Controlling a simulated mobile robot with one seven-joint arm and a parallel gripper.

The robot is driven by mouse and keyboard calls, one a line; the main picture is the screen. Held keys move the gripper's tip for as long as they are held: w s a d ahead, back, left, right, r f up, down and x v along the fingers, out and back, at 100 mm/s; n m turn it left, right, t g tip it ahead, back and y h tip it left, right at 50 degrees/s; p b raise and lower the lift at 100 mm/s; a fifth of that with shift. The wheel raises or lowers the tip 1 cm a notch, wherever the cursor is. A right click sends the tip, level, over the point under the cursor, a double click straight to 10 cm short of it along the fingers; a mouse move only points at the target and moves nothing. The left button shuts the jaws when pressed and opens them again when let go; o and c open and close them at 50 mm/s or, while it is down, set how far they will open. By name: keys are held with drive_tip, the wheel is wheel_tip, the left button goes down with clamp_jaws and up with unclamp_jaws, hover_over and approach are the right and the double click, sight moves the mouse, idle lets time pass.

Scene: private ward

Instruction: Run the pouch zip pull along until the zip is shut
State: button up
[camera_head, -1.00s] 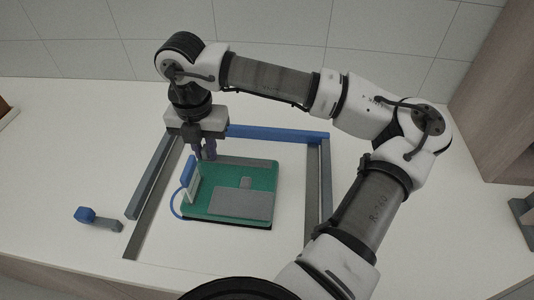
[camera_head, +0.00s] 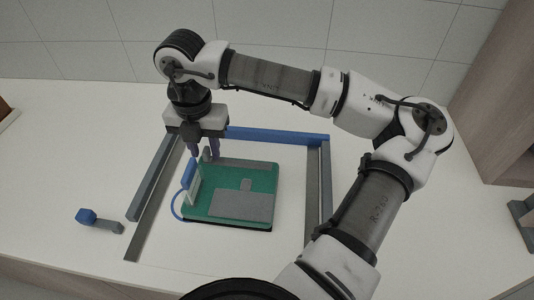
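The green pouch (camera_head: 262,182) lies flat on the white counter, with a grey panel on its front. A grey strip (camera_head: 247,163), which looks like the zip track, runs along its far edge. A small grey piece (camera_head: 206,155), perhaps the zip pull, stands at the far left end of this strip. My gripper (camera_head: 204,153) points down over that end. Its two dark fingers are spread apart, one on each side of the small grey piece, and appear not to touch it. The exact contact is too small to tell.
A blue and white upright piece (camera_head: 189,174) with a blue loop stands at the pouch's left edge. A blue back bar (camera_head: 278,134) and grey side rails (camera_head: 157,180) frame the pouch. A blue-ended grey block (camera_head: 88,217) lies at the left.

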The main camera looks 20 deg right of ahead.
drive_tip(key=shift+r+p, duration=1.35)
drive_tip(key=shift+r, duration=2.2)
